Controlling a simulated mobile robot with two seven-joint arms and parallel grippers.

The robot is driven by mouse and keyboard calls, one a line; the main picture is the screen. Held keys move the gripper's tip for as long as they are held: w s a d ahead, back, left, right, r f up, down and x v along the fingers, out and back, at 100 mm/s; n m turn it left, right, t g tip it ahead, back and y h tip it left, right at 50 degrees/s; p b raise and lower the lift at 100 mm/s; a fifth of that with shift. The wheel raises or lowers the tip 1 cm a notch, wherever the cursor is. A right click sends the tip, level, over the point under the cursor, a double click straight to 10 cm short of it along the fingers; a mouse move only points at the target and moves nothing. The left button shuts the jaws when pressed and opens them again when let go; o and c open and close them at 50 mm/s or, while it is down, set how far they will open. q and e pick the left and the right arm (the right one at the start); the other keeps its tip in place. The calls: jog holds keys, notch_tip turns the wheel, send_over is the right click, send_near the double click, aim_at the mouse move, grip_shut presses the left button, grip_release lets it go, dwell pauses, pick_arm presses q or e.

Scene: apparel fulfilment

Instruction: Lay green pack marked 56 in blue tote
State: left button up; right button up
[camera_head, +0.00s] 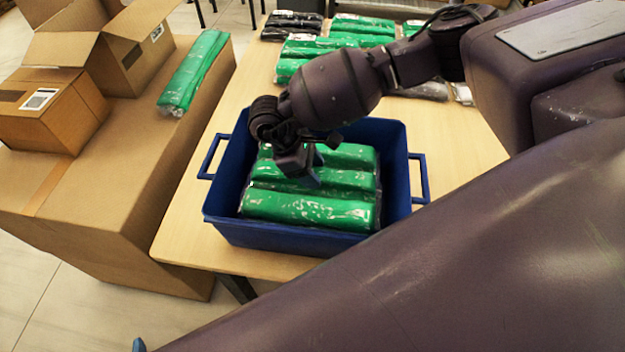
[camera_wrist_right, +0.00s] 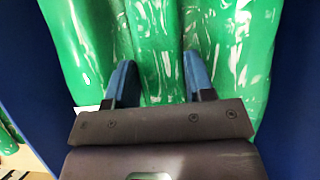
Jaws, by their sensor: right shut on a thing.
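The blue tote (camera_head: 405,170) stands on the table and holds green packs in clear wrap, lying side by side: a near pack (camera_head: 310,209), a middle pack (camera_head: 350,180) and a far pack (camera_head: 350,155). My right gripper (camera_head: 308,170) reaches down into the tote. In the right wrist view its blue fingers (camera_wrist_right: 159,80) are shut on the middle green pack (camera_wrist_right: 158,45), with green on both sides. No number 56 is readable on any pack. A small blue tip (camera_head: 138,345) at the bottom edge looks like part of my left gripper; the rest is out of frame.
Another green pack (camera_head: 194,72) lies on a large cardboard box (camera_head: 130,185) at the left, beside open cartons (camera_head: 125,50). More green packs (camera_head: 362,27) and dark packs (camera_head: 291,22) lie at the table's back. Bare table (camera_head: 455,135) shows right of the tote.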

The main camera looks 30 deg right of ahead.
notch_tip(320, 180, down, 4)
jog(key=shift+f, duration=0.1)
pick_arm(q)
jog(key=shift+s+f, duration=0.15)
jog(key=shift+s, duration=0.05)
jog(key=shift+s+f, duration=0.1)
pick_arm(e)
jog(key=shift+f, duration=0.15)
jog(key=o, duration=1)
jog(key=b+v, duration=0.1)
jog(key=v, duration=0.9)
jog(key=shift+w+a+r, duration=0.1)
jog(key=shift+a+r, duration=0.05)
jog(key=shift+r, duration=0.2)
pick_arm(q)
jog(key=shift+s+f, duration=0.15)
jog(key=shift+f, duration=0.7)
pick_arm(e)
jog(key=shift+w+a+r, duration=0.2)
jog(key=shift+a+r, duration=0.05)
jog(key=shift+r, duration=0.35)
